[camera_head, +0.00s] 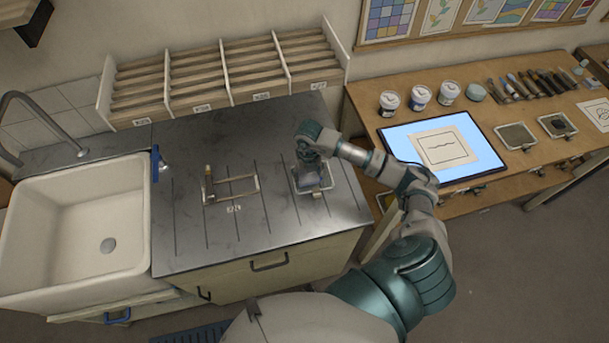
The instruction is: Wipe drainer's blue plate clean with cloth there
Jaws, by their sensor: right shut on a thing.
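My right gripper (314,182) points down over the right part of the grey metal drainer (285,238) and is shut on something. What it grips is mostly hidden under its fingers, so I cannot tell whether it is the cloth. A small pale-edged plate (297,186) lies under the gripper; the gripper covers most of its face, and its colour and any marks are unclear. I cannot tell whether the held thing touches it. A second pale-edged frame-like holder (232,198) sits to its left with a label in front. My left gripper is out of view.
A white sink (78,235) with a tap (40,115) is left of the drainer. A blue item (155,164) stands between them. A slatted rack (225,78) stands behind. A wooden bench at right holds a lit panel (480,168), several tubs and tools. The drainer's front is clear.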

